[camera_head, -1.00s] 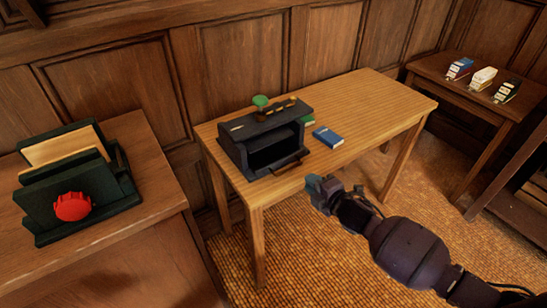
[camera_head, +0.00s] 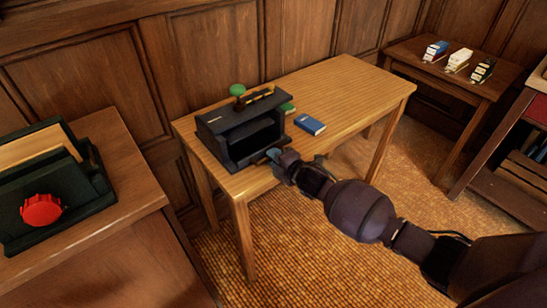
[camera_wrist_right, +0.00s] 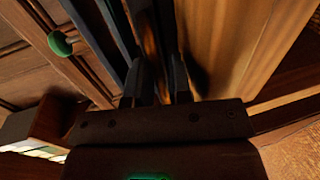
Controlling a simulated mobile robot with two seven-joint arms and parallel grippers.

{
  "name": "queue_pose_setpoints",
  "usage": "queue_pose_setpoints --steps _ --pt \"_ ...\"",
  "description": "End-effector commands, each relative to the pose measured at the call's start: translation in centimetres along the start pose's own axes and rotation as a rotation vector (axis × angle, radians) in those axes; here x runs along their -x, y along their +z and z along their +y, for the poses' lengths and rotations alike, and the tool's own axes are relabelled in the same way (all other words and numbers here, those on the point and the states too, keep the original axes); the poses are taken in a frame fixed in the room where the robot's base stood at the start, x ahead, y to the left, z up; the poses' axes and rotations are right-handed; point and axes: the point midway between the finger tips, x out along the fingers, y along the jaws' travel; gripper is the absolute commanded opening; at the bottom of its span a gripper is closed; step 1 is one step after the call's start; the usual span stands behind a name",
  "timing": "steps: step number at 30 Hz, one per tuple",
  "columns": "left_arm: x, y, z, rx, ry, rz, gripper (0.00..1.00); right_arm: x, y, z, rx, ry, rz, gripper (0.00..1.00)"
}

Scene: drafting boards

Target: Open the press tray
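The press (camera_head: 240,127) is a black box with an open dark front, standing on the wooden table. A green knob (camera_head: 238,90) is on its top, and the knob also shows in the wrist view (camera_wrist_right: 61,43). My right gripper (camera_head: 274,157) is at the lower front of the press and covers the area of the tray handle. In the wrist view its two dark fingers (camera_wrist_right: 157,85) stand apart, with a narrow brown strip seen in the gap. I cannot tell whether they touch it. My left gripper is out of view.
A blue book (camera_head: 310,125) lies right of the press on the table (camera_head: 350,95). The table's right part is clear. Several small boxes (camera_head: 459,60) sit on the far right table.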

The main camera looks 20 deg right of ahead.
Motion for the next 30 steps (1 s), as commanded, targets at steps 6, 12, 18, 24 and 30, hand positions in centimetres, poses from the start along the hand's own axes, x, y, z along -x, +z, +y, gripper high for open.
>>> queue_pose_setpoints --steps 6,12,18,24,30 --pt "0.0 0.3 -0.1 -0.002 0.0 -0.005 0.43 -0.4 0.0 0.0 0.0 0.0 0.001 0.19" --pt "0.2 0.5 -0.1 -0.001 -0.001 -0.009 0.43 -0.4 0.0 0.1 -0.001 0.001 0.001 0.11" --pt "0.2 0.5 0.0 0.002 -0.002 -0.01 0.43 -0.4 0.0 0.1 -0.001 0.001 0.0 0.0" --pt "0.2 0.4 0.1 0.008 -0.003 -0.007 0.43 -0.3 0.0 0.1 -0.001 0.001 0.0 0.0" --pt "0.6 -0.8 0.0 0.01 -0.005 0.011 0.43 1.3 0.0 0.0 -0.002 0.002 -0.001 0.0"
